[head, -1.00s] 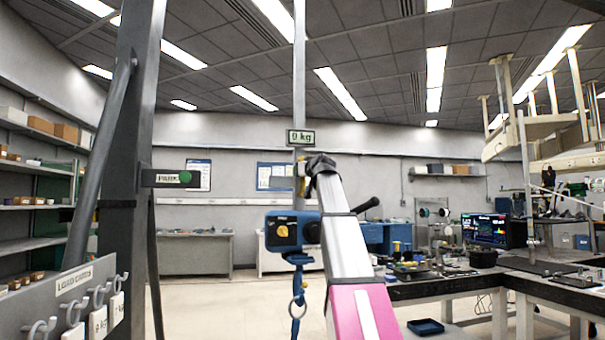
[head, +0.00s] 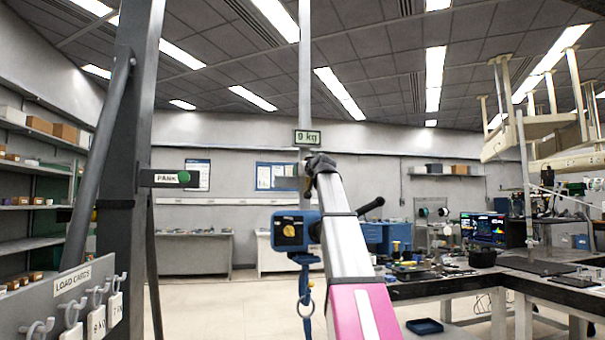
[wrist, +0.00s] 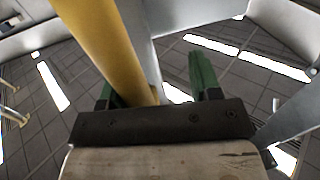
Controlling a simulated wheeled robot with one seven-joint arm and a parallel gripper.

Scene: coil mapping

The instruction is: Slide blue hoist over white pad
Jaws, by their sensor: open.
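The blue hoist (head: 291,231), with a yellow dial on its face, hangs below a small display reading what looks like 0 or 9 kg. A blue strap and a metal ring (head: 306,305) hang under it. My gripper (head: 314,165) is up beside the vertical bar above the hoist. In the wrist view, the open green fingers (wrist: 154,84) stand on either side of a yellow bar (wrist: 108,45), with a grey bar close by. I cannot tell whether the fingers touch it. I cannot make out the white pad in either view.
A dark steel post (head: 128,170) with a PARK label (head: 165,178) stands at the left. A LOAD CARDS rack (head: 72,300) with hooks is at lower left. A workbench (head: 500,280) with equipment is at right. Open floor lies between.

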